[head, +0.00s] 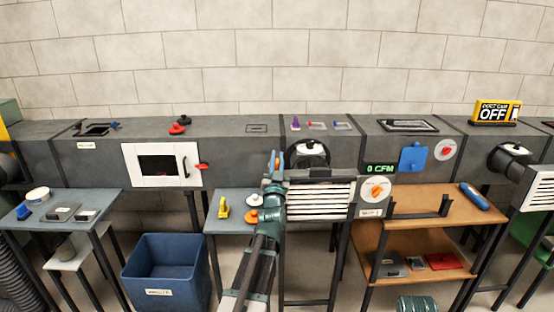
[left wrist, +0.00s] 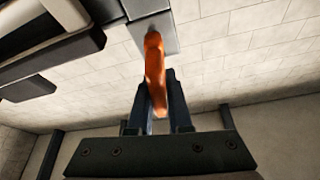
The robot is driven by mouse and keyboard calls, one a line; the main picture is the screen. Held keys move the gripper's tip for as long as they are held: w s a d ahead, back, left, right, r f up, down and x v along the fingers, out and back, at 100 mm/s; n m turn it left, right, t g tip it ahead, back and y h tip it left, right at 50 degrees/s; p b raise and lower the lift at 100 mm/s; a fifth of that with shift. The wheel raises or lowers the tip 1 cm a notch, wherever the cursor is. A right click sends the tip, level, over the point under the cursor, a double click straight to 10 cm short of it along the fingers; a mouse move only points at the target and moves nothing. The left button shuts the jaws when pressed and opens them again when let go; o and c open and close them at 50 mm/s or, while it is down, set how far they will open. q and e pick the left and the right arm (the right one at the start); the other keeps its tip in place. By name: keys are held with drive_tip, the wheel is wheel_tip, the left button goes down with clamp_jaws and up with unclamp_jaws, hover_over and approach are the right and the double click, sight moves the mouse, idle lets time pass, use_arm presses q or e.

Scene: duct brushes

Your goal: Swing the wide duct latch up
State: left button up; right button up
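The latch shows in the left wrist view as an orange lever (left wrist: 155,68) on a pale metal plate (left wrist: 152,32). Its free end lies between the fingers of my left gripper (left wrist: 159,100), which are close together on either side of it. My right gripper is in neither view.
A white louvred grille (head: 320,197) with an orange-knobbed dial (head: 376,190) is just right of my left arm. A white-framed door (head: 162,165) is on the duct to the left. A blue bin (head: 168,272) and a wooden shelf unit (head: 425,206) stand below.

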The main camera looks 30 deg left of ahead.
use_arm(q)
clamp_jaws()
drive_tip(key=shift+s+a+n+g+y, duration=0.2)
drive_tip(key=shift+n+y, duration=0.25)
drive_tip(key=shift+n, duration=0.5)
drive_tip(key=shift+s+a+n+g+y, duration=0.1)
drive_tip(key=shift+a+n+g+y, duration=0.25)
drive_tip(key=shift+n, duration=0.6)
drive_tip(key=o, duration=0.6)
unclamp_jaws()
